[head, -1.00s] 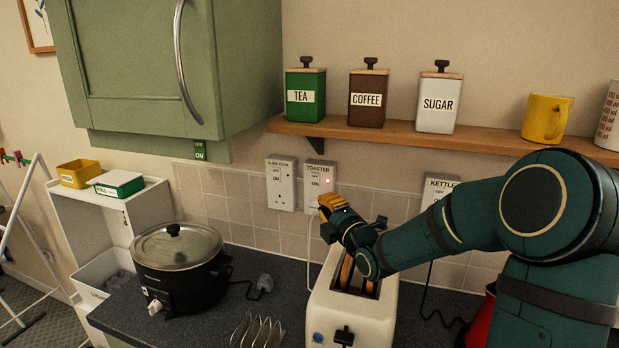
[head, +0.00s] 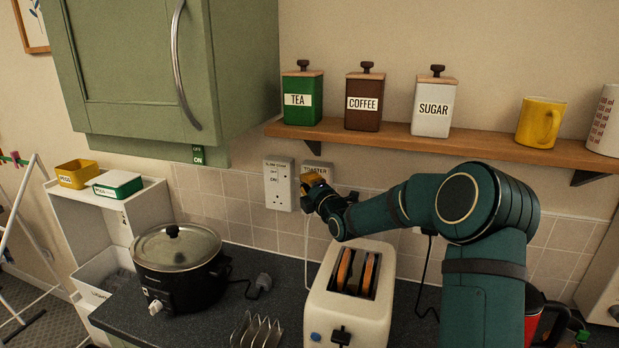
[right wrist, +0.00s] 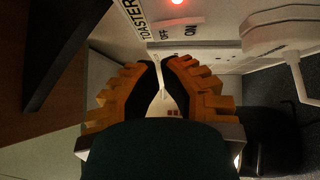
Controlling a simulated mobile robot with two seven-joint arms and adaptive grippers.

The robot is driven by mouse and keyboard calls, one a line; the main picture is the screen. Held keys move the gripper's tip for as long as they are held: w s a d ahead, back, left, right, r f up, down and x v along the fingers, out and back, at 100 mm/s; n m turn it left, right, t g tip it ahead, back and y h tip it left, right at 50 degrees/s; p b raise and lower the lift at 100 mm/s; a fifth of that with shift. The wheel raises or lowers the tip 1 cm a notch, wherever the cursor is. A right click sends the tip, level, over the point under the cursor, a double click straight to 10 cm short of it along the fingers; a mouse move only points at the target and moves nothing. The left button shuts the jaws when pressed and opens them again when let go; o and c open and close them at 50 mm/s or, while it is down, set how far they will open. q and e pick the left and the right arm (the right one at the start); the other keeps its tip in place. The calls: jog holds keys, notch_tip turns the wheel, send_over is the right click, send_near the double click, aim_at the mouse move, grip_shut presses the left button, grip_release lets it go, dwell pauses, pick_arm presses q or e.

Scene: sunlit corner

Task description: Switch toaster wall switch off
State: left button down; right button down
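The toaster wall switch plate (head: 318,167), labelled TOASTER, is on the tiled wall behind the toaster, mostly hidden by my right gripper (head: 312,186). In the right wrist view the plate (right wrist: 205,17) shows its TOASTER, OFF and ON labels, with a lit red light (right wrist: 177,1) at the top edge. My right gripper's orange-backed fingers (right wrist: 163,66) come together at the tips just below the labels. They look shut, with nothing seen held. I cannot tell whether they touch the plate. My left gripper is not in view.
The cream toaster (head: 345,312) with bread in its slots stands below my right arm. The slow cooker socket (head: 279,186) is left of the toaster plate. A wooden shelf (head: 480,147) with canisters runs above. A slow cooker (head: 178,262) stands left on the counter.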

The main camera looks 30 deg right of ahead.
jog(key=shift+w+d+r, duration=0.1)
jog(key=shift+w+d, duration=0.4)
jog(key=shift+d, duration=0.1)
jog(key=shift+w, duration=0.1)
jog(key=shift+w+d+r+m+g, duration=0.15)
jog(key=shift+d+m+g, duration=0.1)
jog(key=shift+m+g, duration=0.05)
jog(key=b, duration=0.3)
jog(key=shift+d, duration=0.1)
jog(key=shift+d+r+p, duration=0.1)
jog(key=shift+r+p, duration=0.1)
jog(key=shift+p, duration=0.1)
